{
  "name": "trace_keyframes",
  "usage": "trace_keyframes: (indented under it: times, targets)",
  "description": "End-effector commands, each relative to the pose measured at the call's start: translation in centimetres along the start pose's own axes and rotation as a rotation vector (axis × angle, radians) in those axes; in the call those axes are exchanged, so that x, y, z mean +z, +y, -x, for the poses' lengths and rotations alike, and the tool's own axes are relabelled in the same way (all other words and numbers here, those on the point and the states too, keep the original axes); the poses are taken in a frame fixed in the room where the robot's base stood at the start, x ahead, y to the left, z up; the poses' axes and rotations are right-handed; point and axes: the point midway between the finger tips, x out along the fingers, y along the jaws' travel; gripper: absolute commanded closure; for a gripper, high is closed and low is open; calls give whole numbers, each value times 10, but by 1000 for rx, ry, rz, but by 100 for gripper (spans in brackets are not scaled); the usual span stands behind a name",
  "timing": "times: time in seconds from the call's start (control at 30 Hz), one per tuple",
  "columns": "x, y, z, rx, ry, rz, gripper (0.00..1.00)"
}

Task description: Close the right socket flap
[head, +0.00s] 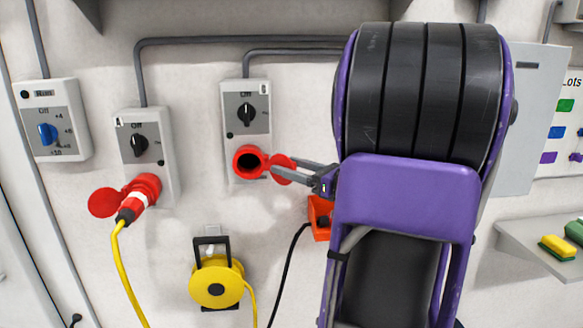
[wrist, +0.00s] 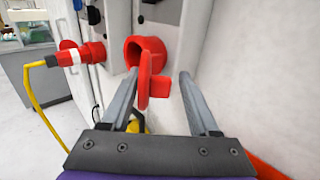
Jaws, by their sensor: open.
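The right socket (head: 247,162) is red, round and empty, on the lower part of the grey box marked B (head: 262,118). Its red flap (head: 284,170) stands open to the right of the socket mouth. My gripper (head: 277,173) is open at the flap, coming from the right. In the wrist view the socket (wrist: 145,50) faces me and the flap (wrist: 146,80) stands edge-on between the two fingers of my gripper (wrist: 160,85). The flap is nearer the left finger; I cannot tell whether they touch.
The left box A (head: 143,165) has a red plug (head: 131,208) with a yellow cable in its socket, its flap (head: 104,203) open. A yellow cable reel (head: 216,285) hangs below. An orange-red device (head: 320,217) is on the wall under my gripper, partly hidden by my arm.

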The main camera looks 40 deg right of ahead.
Motion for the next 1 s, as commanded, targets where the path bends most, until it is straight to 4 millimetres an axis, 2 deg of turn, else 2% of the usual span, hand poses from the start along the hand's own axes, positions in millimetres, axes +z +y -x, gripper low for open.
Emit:
trace_keyframes:
  times: [0.2,0.53,1.0]
  targets:
    - [0,0,0,0,0,0,41]
    - [0,-1,0,-3,-1,1,100]
    - [2,-4,2,-11,-2,3,100]
